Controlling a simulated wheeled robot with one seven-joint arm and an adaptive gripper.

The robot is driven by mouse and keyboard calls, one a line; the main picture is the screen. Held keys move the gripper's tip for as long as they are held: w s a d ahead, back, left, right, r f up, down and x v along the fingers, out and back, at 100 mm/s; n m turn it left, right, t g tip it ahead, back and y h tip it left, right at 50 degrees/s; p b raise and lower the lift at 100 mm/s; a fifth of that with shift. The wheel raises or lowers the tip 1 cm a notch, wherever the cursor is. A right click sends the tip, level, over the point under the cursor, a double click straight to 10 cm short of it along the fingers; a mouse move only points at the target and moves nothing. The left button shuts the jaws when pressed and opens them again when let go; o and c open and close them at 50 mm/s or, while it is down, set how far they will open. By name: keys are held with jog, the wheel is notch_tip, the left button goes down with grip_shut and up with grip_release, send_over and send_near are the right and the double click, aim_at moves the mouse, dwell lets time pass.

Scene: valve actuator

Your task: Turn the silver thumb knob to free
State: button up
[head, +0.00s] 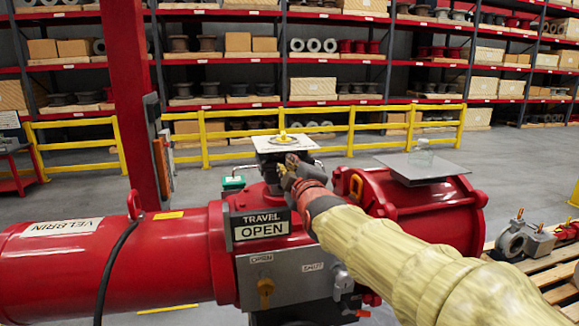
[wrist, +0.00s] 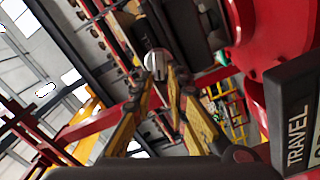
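In the wrist view a small silver thumb knob (wrist: 155,60) shows at the fingertips of my gripper (wrist: 161,79). The two worn yellow fingers converge towards it, with a narrow gap between their tips. I cannot tell whether they grip the knob or are only close to it. In the head view my gripper (head: 289,170) is at the top centre of the red valve actuator (head: 180,245), just below a pale square top plate (head: 283,143). The silver knob is hidden there behind my gripper and arm.
A black TRAVEL OPEN sign (head: 262,225) is just below my gripper. A grey panel (head: 290,278) carries an orange knob (head: 265,288) and OPEN and SHUT labels. A red post (head: 132,90) stands left. A yellow railing (head: 340,128) and shelves are behind.

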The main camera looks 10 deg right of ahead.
jog(key=shift+o, duration=1.3)
jog(key=s, duration=1.2)
jog(key=s+a+f+m+g+y, duration=0.1)
jog(key=s+f+m+g, duration=0.2)
jog(key=f, duration=0.5)
jog(key=s+a+f+m+g, duration=0.1)
jog(key=s+f+m+g, duration=0.25)
jog(key=f, duration=0.45)
jog(key=s+d+f+m+g+b, duration=0.1)
jog(key=s+f+m+g+b, duration=0.2)
jog(key=s+f, duration=0.7)
jog(key=s+d+f+m+g+h+b, duration=0.1)
jog(key=s+d+f+m+g+b, duration=0.1)
jog(key=s+f+b, duration=0.4)
jog(key=s+f+m+g, duration=0.1)
jog(key=s+f, duration=0.4)
jog(key=shift+s+d, duration=0.15)
jog(key=shift+s, duration=0.05)
